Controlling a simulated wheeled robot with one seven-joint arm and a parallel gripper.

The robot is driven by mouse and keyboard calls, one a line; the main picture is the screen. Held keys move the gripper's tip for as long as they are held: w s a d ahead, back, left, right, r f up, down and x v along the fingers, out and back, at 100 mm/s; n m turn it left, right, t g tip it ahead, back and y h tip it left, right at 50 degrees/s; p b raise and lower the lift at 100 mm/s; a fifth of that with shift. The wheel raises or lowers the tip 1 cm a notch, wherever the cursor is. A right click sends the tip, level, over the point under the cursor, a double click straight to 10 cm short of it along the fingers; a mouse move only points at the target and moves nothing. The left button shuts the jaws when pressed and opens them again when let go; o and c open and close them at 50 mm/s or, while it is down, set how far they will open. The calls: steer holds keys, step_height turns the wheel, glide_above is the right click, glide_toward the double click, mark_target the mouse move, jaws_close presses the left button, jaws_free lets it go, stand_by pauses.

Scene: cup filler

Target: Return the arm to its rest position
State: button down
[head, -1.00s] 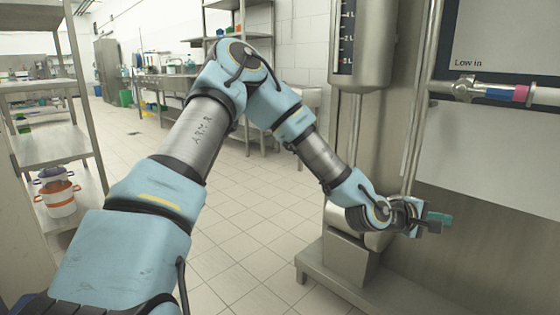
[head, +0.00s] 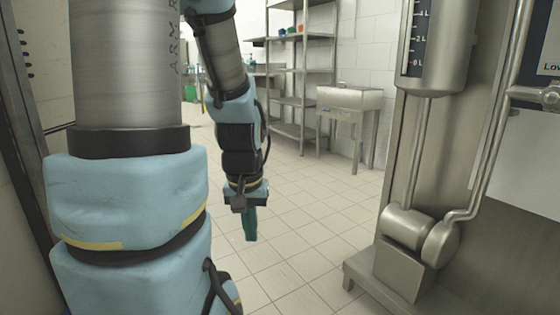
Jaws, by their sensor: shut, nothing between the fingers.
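My arm rises large at the left of the head view, with its light blue and metal links. The forearm hangs down from the top, left of centre. My gripper (head: 250,224) points down at its end, with teal fingers closed together and nothing held. It hangs in front of the tiled floor, well to the left of the steel filler machine (head: 445,120) and apart from it.
The filler's low base (head: 365,285) juts out onto the floor at the lower right. A steel sink (head: 350,97) and a shelf rack (head: 287,75) stand at the back. Tiled floor (head: 310,225) lies clear between my arm and the filler. A dark upright edge runs along the far left.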

step_height(320, 180, up, 26)
steer(key=p, duration=2.5)
steer(key=shift+s+a+f+p, duration=0.15)
steer(key=shift+s+a+p, duration=0.1)
steer(key=shift+a+p, duration=0.05)
